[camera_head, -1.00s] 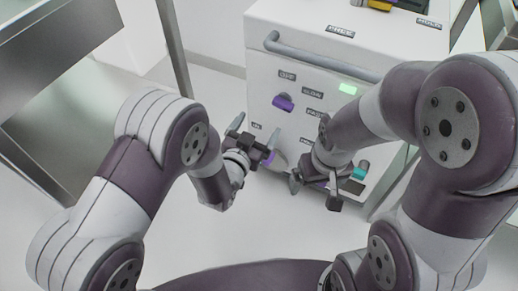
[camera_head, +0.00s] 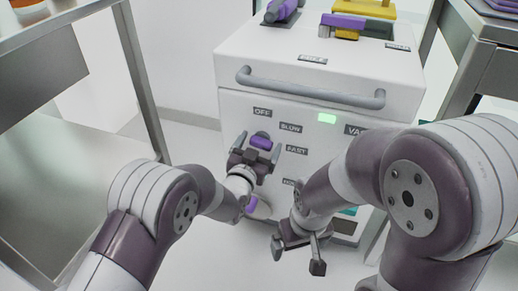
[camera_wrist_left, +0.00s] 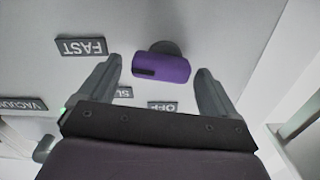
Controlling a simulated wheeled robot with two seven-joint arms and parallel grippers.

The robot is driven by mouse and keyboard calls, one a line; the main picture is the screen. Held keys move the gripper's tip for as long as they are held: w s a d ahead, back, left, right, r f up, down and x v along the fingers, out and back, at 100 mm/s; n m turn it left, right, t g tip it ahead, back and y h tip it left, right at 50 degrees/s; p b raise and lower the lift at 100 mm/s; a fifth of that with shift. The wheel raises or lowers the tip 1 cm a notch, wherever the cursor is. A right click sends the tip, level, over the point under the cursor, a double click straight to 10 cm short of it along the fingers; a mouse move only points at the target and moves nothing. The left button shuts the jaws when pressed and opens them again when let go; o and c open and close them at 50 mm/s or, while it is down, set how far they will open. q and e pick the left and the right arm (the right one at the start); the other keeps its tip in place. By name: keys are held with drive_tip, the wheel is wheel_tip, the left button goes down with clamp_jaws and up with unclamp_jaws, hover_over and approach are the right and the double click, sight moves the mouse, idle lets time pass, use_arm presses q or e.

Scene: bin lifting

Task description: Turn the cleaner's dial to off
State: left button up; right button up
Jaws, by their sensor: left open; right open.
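The cleaner (camera_head: 345,68) is a white cabinet with a grey bar handle in the head view. Its purple dial (camera_head: 261,142) sits on the front panel below the OFF label (camera_head: 262,112), with SLOW (camera_head: 290,127) and FAST (camera_head: 297,151) labels to its right. My left gripper (camera_head: 259,146) is open in front of the dial. In the left wrist view the dial (camera_wrist_left: 161,68) lies between and just beyond the open fingers, apart from both. A dark mark shows at one end of its purple bar. My right gripper (camera_head: 300,250) is open and empty, low in front of the cleaner.
A green lit indicator (camera_head: 327,118) is on the panel. The bar handle (camera_head: 310,90) juts out above the dial. Purple and yellow items (camera_head: 357,25) lie on top. Metal shelving stands at left (camera_head: 60,150) and right (camera_head: 480,60). My right arm hides the panel's lower right.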

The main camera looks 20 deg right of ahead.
use_arm(q)
drive_tip(key=c, duration=1.1)
drive_tip(key=shift+o, duration=0.2)
drive_tip(key=shift+r+n, duration=0.1)
drive_tip(key=shift+n, duration=0.2)
drive_tip(key=n+p, duration=0.1)
drive_tip(key=n, duration=0.2)
drive_tip(key=shift+a+r+n+p, duration=0.1)
drive_tip(key=shift+a+n+p, duration=0.05)
drive_tip(key=shift+n+p, duration=0.25)
drive_tip(key=n+p, duration=0.1)
drive_tip(key=n, duration=0.4)
drive_tip(key=shift+w+a+p, duration=0.15)
drive_tip(key=shift+p, duration=0.25)
drive_tip(key=n+p, duration=0.1)
drive_tip(key=n, duration=0.4)
drive_tip(key=shift+w+a+n+p, duration=0.1)
drive_tip(key=shift+a+n+p, duration=0.05)
drive_tip(key=shift+n+p, duration=0.2)
drive_tip(key=n, duration=0.2)
drive_tip(key=n+p, duration=0.1)
drive_tip(key=n, duration=0.1)
drive_tip(key=shift+a+f+n, duration=0.15)
drive_tip(key=shift+f+n, duration=0.2)
